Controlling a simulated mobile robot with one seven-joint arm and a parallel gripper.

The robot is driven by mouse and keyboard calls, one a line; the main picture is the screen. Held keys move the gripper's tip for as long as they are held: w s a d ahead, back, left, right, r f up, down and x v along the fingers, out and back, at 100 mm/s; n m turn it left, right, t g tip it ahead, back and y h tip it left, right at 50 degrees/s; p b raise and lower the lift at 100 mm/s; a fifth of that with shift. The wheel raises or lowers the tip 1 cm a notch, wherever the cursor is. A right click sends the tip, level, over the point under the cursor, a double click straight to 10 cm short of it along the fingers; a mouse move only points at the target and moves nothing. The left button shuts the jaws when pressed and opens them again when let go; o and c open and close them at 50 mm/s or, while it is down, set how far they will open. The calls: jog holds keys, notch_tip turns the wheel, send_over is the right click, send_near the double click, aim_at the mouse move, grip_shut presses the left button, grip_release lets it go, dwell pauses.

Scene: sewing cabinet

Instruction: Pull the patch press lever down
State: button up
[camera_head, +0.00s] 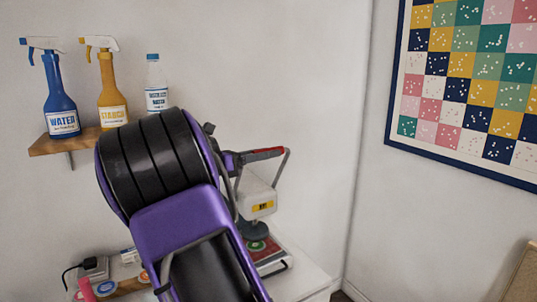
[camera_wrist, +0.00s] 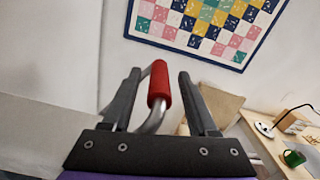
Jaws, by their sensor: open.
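The patch press (camera_head: 258,197) is a pale machine with a yellow label, standing at the right end of the white cabinet top. Its lever has a red grip (camera_head: 267,154) on a grey metal bar, and it is raised above the press body. In the wrist view the red grip (camera_wrist: 159,84) stands between the fingers of my gripper (camera_wrist: 160,75), closer to the left finger. The fingers are apart, and I cannot tell whether one touches the grip. In the head view my purple and black arm hides part of the press and most of my gripper.
A wooden shelf (camera_head: 48,146) holds a blue spray bottle (camera_head: 62,102), a yellow spray bottle (camera_head: 112,90) and a clear bottle (camera_head: 156,84). A patchwork quilt (camera_head: 470,85) hangs on the right wall. A green mug (camera_wrist: 293,158) stands on a table at right in the wrist view.

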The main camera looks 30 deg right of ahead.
jog(key=shift+d, duration=0.7)
grip_shut()
dwell(1.0)
